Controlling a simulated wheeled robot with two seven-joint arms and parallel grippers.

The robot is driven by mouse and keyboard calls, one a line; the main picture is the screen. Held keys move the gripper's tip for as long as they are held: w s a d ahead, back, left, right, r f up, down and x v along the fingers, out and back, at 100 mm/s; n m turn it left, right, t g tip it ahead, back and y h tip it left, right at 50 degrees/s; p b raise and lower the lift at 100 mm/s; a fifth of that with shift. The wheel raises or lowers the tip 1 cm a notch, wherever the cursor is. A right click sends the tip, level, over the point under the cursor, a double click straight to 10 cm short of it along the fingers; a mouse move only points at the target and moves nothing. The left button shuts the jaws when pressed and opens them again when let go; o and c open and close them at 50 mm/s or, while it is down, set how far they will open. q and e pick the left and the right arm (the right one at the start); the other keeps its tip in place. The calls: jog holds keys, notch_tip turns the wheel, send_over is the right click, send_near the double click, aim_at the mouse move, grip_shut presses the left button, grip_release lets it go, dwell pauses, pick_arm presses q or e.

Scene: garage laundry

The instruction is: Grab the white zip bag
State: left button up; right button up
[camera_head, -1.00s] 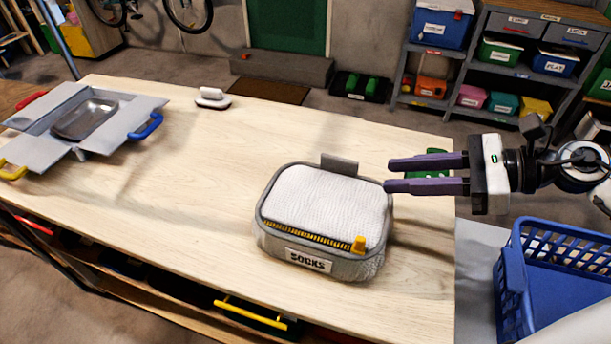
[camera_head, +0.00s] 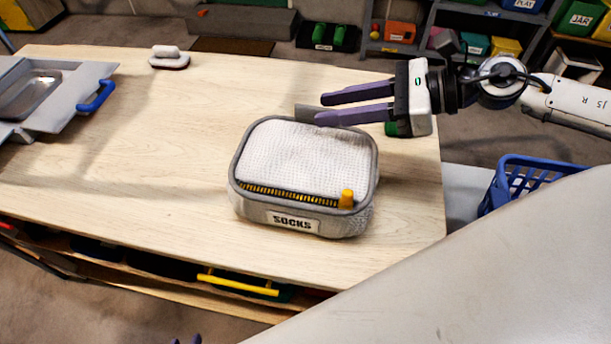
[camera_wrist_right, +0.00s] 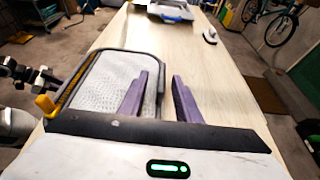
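The white zip bag (camera_head: 302,157) has a white mesh top, grey sides, a yellow zip pull and a SOCKS label. It sits upright on the wooden table (camera_head: 120,190), with a grey tab (camera_head: 306,111) at its back edge. My right gripper (camera_head: 320,108) is open, its purple fingers near the tab and the bag's back edge. In the right wrist view the bag (camera_wrist_right: 103,82) lies left of centre, and the left finger overlaps its edge in the picture. Only purple tips of my left gripper (camera_head: 186,340) show at the bottom edge.
A grey folding box with a metal tray (camera_head: 30,95) and blue handle stands at the left. A white brush-like item (camera_head: 169,57) lies at the back. A blue basket (camera_head: 520,180) stands off the table's right end. My pale arm link covers the lower right.

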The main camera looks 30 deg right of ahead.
aim_at(323, 108)
jog(key=shift+w+a+f, duration=0.15)
jog(key=shift+w, duration=0.15)
jog(key=shift+w+a+f+b, duration=0.2)
jog(key=shift+w+a+b, duration=0.15)
jog(key=shift+w, duration=0.05)
jog(key=shift+w+a, duration=0.15)
jog(key=shift+a, duration=0.05)
jog(key=shift+p+x, duration=0.35)
jog(key=shift+x, duration=0.55)
jog(key=shift+f, duration=0.1)
grip_shut()
